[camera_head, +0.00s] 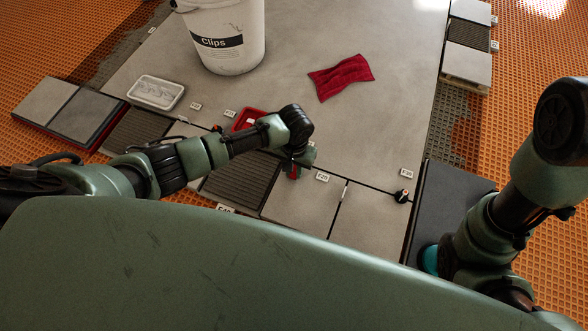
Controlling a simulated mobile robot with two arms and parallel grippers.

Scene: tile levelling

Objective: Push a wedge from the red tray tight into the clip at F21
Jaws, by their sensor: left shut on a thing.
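My left gripper (294,172) hangs low over the tile joint near the middle of the view, fingers pointing down. It is shut on a small red piece, seemingly a wedge, mostly hidden by the gripper. I cannot tell whether the piece touches a clip. The red tray (243,121) lies on the large grey tile just behind my left forearm, which partly covers it. A small label (322,177) stands right of the gripper; its number is too small to read surely. The clip at F21 cannot be made out. My right gripper is out of view.
A white Clips bucket (225,40), a red cloth (341,78) and a white tub (156,92) stand on the large tile. A small dark clip-like piece (402,196) sits at the right joint. Dark tile (455,195) lies right; stacked tiles (72,108) lie left.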

